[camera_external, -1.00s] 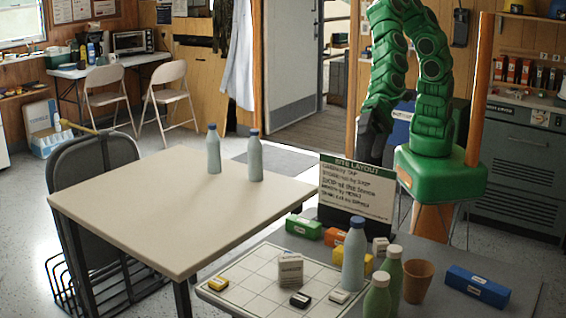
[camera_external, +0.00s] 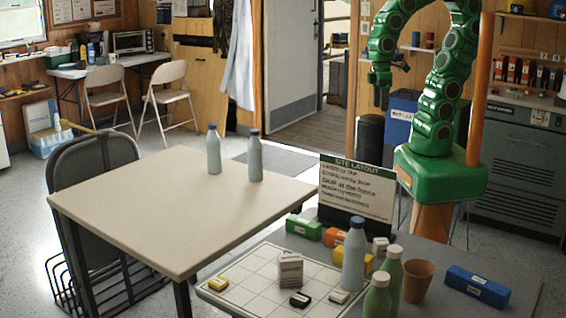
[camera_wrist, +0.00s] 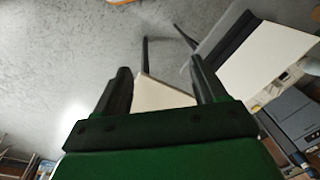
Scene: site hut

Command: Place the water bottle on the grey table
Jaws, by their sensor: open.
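Two pale blue bottles with dark blue caps, the left one (camera_external: 214,152) and the right one (camera_external: 255,158), stand upright on the cream table. A similar blue-capped bottle (camera_external: 354,258) stands on the grey table (camera_external: 455,300), in front of the site layout sign. I cannot tell which of these the task means. My gripper (camera_external: 381,98) is held high behind the sign, apart from all bottles. It is open and empty. In the wrist view its two dark fingers (camera_wrist: 165,88) are spread, with a pale table corner between them; no bottle can be made out there.
The cream table (camera_external: 150,210) has wide clear space. The grey table is crowded: two green bottles (camera_external: 389,270), a brown cup (camera_external: 418,281), a blue box (camera_external: 477,286), small boxes, a white grid board (camera_external: 262,268) and the sign (camera_external: 356,190). A dark chair (camera_external: 95,185) stands at left.

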